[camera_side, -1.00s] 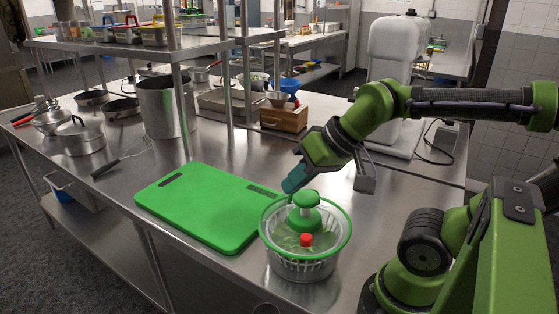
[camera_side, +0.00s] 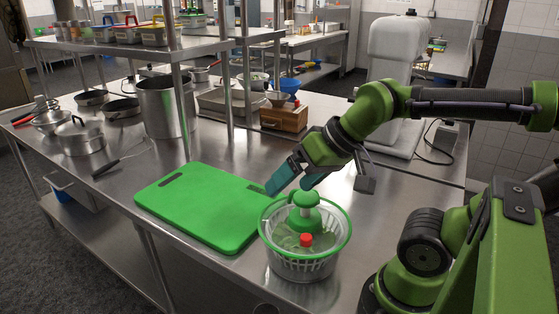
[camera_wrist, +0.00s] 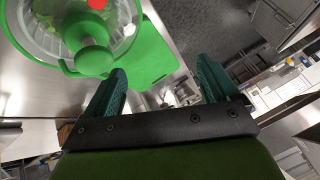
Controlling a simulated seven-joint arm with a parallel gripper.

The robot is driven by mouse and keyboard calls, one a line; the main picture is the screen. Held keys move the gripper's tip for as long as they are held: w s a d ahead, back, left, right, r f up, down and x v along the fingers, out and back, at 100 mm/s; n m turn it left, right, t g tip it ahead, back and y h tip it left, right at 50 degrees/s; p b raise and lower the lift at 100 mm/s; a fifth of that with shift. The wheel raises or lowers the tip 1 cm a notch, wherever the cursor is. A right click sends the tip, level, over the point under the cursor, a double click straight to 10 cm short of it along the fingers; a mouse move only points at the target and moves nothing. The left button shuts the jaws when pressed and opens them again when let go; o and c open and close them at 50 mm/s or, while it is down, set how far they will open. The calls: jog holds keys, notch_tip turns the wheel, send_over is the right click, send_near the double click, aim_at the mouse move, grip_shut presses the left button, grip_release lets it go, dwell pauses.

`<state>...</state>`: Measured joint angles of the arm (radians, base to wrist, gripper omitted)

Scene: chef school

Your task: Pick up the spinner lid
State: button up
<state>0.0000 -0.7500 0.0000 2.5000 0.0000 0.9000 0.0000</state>
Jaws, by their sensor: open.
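The spinner lid (camera_side: 318,230) is clear with a green rim and a green knob (camera_side: 304,212) in its middle. A small red piece (camera_side: 305,240) shows at its front. The lid sits on a spinner bowl (camera_side: 303,268) with slotted clear sides. My gripper (camera_side: 294,183) is open and empty, above and just behind the lid, apart from it. In the wrist view, the lid (camera_wrist: 124,38) and its knob are at the upper left, outside my open gripper (camera_wrist: 165,80); the left finger is the nearer one to the knob.
A green cutting board (camera_side: 205,205) lies left of the spinner. A wooden box (camera_side: 284,117) stands behind, and a tall pot (camera_side: 166,108) and a lidded pot (camera_side: 81,136) stand farther left. A shelf post (camera_side: 183,110) rises from the counter. Bare steel counter lies right of the spinner.

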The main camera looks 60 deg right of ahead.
notch_tip(320, 180, up, 4)
jog(key=n+g+h, duration=0.2)
jog(key=n+g, duration=0.5)
jog(key=n, duration=0.3)
send_over(304, 215)
jog(key=f, duration=1.1)
jog(key=shift+a+f, duration=0.25)
jog(key=shift+f, duration=0.1)
jog(key=shift+d+f, duration=0.2)
jog(key=shift+f, duration=2.5)
jog(key=shift+c, duration=0.3)
jog(key=shift+r, duration=0.15)
jog(key=c, duration=1.1)
